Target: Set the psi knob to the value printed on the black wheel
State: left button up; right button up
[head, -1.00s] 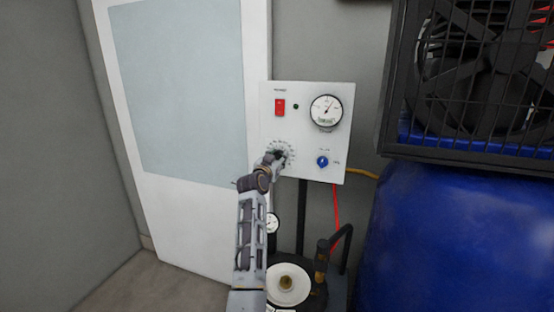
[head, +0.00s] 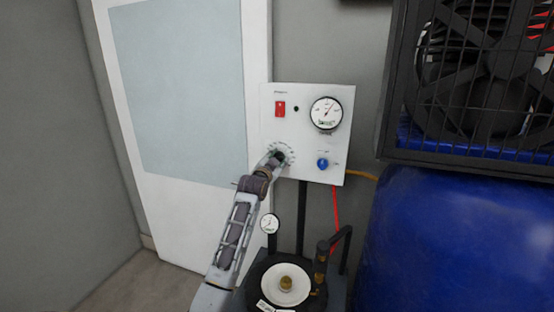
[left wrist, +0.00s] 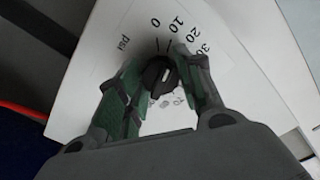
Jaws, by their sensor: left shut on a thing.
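The psi knob (left wrist: 156,76) is black and sits on the white control panel (head: 310,145). In the left wrist view, its printed scale shows psi, 0, 10, 20 and 30. A pale line marks the knob, but I cannot tell which number it points to. My left gripper (head: 277,157) is at the panel, shut on the knob with a finger on each side, and hides most of it in the head view. The black wheel (head: 254,278) lies low, around a white disc with a brass centre. A white label (head: 266,305) on the wheel is too small to read. My right gripper is not in view.
The panel also carries a red switch (head: 280,109), a round gauge (head: 326,113) and a blue knob (head: 322,163). A small gauge (head: 269,223) stands near the wheel. A blue tank (head: 460,245) and caged fan (head: 475,80) fill the right. A white door stands left.

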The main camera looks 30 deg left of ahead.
pick_arm(q)
jog(key=shift+m+p, duration=2.1)
jog(key=shift+m, duration=1.7)
jog(key=o, duration=1)
jog(key=shift+o, duration=0.2)
jog(key=shift+s, duration=0.2)
jog(key=v, duration=1.1)
jog(key=shift+s+d, duration=0.2)
jog(key=shift+s, duration=0.1)
